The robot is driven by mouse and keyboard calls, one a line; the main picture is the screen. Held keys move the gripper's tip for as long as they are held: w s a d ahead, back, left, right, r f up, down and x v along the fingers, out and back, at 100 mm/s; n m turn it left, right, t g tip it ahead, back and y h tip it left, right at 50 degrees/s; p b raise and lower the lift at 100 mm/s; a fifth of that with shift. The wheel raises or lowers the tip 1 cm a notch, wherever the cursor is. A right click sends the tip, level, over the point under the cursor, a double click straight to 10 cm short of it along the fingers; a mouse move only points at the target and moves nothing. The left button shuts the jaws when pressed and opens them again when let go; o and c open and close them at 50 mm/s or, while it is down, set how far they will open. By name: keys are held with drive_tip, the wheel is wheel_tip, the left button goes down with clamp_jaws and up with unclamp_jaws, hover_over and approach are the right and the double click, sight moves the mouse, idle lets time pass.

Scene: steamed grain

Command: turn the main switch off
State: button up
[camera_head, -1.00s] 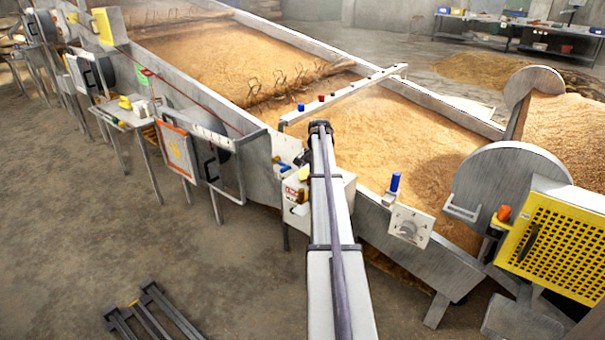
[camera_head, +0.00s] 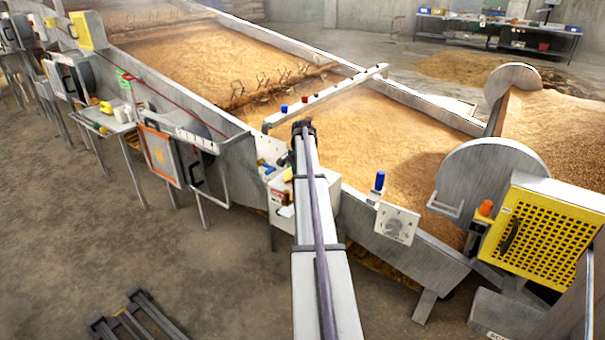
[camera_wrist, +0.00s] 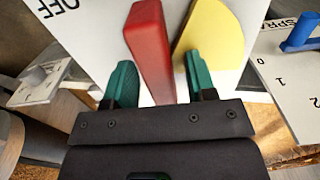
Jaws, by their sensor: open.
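In the wrist view a red lever (camera_wrist: 150,45) stands out from a white panel (camera_wrist: 95,35) marked OFF, upside down, at the upper left. A yellow rounded piece (camera_wrist: 210,30) is just right of the lever. My gripper (camera_wrist: 160,82) is open, with green fingertips. The red lever lies between the fingers, nearer the left one, and I cannot tell if either touches it. The right finger overlaps the yellow piece. In the head view the white box (camera_head: 279,205) sits on the trough's near side, partly hidden by my arm; my fingers are not visible there.
In the wrist view a numbered plate with a blue handle (camera_wrist: 308,30) is close on the right, and another plate (camera_wrist: 40,88) is at left. The head view shows a dial plate (camera_head: 396,222), a blue knob (camera_head: 379,181) and a yellow perforated guard (camera_head: 540,238) to the right.

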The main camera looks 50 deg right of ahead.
wheel_tip(320, 180, up, 11)
drive_tip(key=p, duration=1)
drive_tip(key=shift+f+p, duration=0.1)
drive_tip(key=shift+p, duration=0.3)
